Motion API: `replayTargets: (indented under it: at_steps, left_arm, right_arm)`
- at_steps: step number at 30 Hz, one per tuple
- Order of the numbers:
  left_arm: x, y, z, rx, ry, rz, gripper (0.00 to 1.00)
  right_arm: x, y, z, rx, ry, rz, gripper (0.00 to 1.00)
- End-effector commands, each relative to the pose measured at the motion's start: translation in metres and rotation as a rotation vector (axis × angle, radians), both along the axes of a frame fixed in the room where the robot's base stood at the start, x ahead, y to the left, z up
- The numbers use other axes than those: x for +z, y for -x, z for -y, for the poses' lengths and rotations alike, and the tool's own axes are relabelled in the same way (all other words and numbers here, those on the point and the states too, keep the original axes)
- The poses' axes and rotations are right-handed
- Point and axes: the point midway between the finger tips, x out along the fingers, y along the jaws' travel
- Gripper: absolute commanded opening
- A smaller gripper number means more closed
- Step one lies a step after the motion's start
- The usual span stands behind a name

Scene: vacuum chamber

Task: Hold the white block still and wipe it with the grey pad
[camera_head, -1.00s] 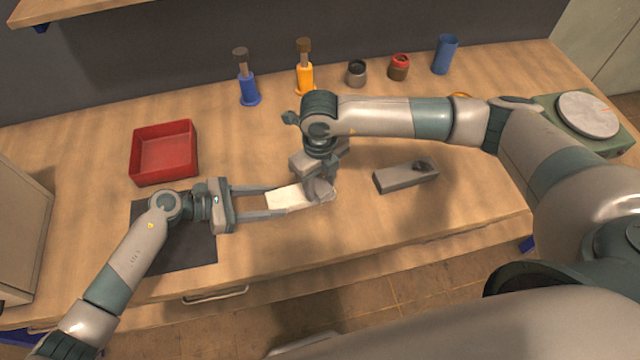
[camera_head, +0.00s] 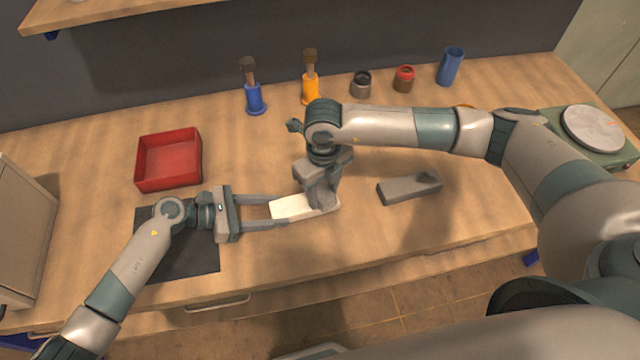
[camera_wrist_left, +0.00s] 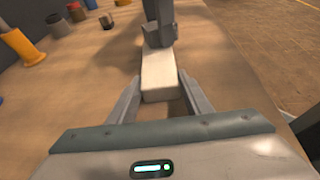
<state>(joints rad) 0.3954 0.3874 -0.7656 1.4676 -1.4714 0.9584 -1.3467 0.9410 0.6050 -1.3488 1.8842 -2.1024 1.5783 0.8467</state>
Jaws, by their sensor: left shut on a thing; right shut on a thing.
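The white block (camera_head: 288,208) lies low over the wooden table, near its front edge. My left gripper (camera_head: 282,210) is shut on it from the left, one finger along each long side. In the left wrist view the block (camera_wrist_left: 158,72) runs straight out from between the fingers. My right gripper (camera_head: 326,182) points down over the block's far right end. It is shut on the grey pad (camera_head: 324,201), which is at the block's top there. The fingers partly hide the pad, and whether it touches the block is hard to tell.
A dark mat (camera_head: 190,262) lies under my left wrist, with a red tray (camera_head: 168,178) behind it. A grey holder (camera_head: 408,190) sits to the right. Blue and orange bottles (camera_head: 311,90), small jars (camera_head: 403,80) and a blue cup (camera_head: 450,67) stand along the back.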

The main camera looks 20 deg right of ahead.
Motion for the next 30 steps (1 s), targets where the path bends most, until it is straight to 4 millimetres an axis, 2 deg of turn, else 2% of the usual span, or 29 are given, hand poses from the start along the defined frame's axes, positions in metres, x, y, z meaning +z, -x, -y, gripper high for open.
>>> replayTargets:
  at_steps: [7, 27, 30]
  left_arm:
    - [0.001, -0.001, 0.000, 0.001, 0.001, 0.000, 0.13]
    - [0.001, 0.000, 0.000, 0.000, 0.001, 0.001, 0.13]
    - [0.001, 0.000, 0.000, 0.000, 0.001, 0.001, 0.13]
  right_arm:
    - [-0.001, 0.024, 0.000, 0.000, -0.001, -0.003, 0.17]
    - [0.000, -0.040, 0.000, -0.003, 0.000, -0.001, 0.17]
    - [0.004, -0.042, 0.000, 0.000, -0.001, -0.001, 0.17]
